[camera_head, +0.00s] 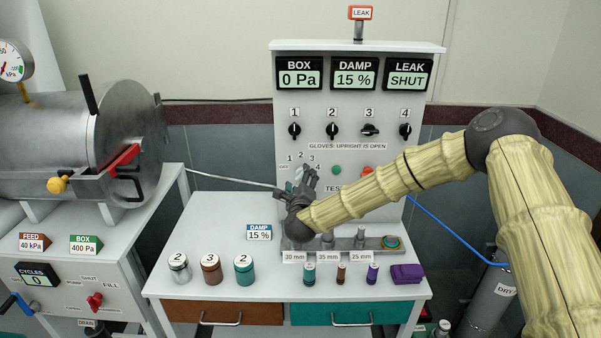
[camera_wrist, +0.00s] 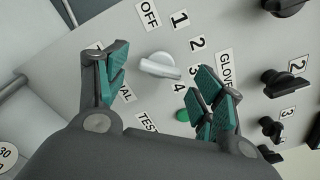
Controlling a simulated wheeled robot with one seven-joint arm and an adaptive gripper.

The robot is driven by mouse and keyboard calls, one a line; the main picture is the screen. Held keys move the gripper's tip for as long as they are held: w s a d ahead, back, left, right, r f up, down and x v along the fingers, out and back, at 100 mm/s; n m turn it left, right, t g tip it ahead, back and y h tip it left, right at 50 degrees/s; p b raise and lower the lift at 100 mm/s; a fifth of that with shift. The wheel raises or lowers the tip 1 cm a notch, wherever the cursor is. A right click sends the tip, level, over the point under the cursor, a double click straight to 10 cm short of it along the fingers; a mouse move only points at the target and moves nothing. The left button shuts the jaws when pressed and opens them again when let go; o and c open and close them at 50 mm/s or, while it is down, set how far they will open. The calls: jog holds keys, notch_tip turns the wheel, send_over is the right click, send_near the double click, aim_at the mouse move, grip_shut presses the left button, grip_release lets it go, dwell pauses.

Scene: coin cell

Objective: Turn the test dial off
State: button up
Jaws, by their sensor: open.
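The test dial (camera_wrist: 158,66) is a pale knob with a raised bar on the panel, ringed by the labels OFF (camera_wrist: 149,14) and 1 to 4. My gripper (camera_wrist: 162,75) is open, with teal-padded fingers on either side of the dial. A gap shows between the knob and the fingers, and I see no contact. In the head view my gripper (camera_head: 304,178) is at the panel's lower left and mostly hides the dial.
Black knobs (camera_head: 332,130) line the panel above, and a green button (camera_wrist: 183,115) sits close to the right fingers. Below, the bench holds a metal fixture (camera_head: 345,240), small vials and several jars (camera_head: 211,269). A steel chamber (camera_head: 90,140) stands at left.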

aim_at(301, 177)
jog(key=shift+w+a+r, duration=0.1)
jog(key=shift+w+r, duration=0.05)
jog(key=shift+w, duration=0.8)
jog(key=shift+w+p, duration=0.35)
jog(key=shift+w, duration=0.25)
jog(key=shift+c, duration=0.4)
jog(key=c, duration=0.9)
